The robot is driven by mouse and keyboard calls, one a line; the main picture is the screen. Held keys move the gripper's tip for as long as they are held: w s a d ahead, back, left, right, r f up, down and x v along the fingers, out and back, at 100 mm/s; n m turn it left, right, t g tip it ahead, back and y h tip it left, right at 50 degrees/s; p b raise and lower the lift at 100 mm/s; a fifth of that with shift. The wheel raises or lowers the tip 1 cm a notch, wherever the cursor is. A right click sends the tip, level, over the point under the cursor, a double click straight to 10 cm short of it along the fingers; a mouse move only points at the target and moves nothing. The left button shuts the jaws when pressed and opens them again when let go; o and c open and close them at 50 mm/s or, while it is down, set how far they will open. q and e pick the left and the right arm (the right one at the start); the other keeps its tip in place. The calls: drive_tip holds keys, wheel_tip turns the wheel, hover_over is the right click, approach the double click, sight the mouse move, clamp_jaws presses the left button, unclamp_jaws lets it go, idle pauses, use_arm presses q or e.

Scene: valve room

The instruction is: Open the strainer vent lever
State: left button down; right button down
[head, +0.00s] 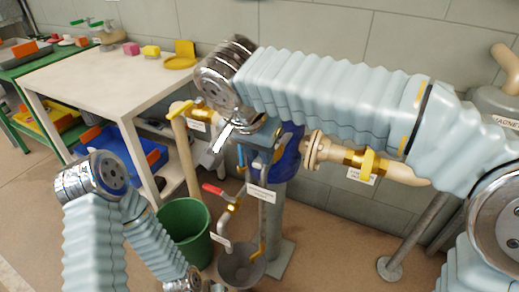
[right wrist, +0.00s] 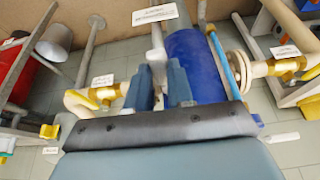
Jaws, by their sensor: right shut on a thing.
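The strainer (head: 288,150) is a dark blue body on a grey stand, low behind my right forearm in the head view. It shows larger in the right wrist view (right wrist: 197,62). My right gripper (right wrist: 160,72) is beside it, its two blue fingers closed around a narrow grey piece, the vent lever (right wrist: 157,48). In the head view the right gripper (head: 252,158) is mostly hidden by my wrist, and the lever cannot be made out there. My left arm reaches in at the lower left; its fingers are out of frame.
A red-handled valve (head: 213,189) sits over a grey bucket (head: 240,265), beside a green bin (head: 185,230). A yellow-handled valve (head: 367,162) is on the right pipe. A white table (head: 100,75) stands at the left. The tiled wall is close behind.

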idle(0.3)
drive_tip(key=c, duration=1)
unclamp_jaws()
drive_tip(key=p+v, duration=0.2)
drive_tip(key=v, duration=1.1)
drive_tip(key=shift+s+a+r, duration=0.15)
drive_tip(key=shift+r, duration=0.2)
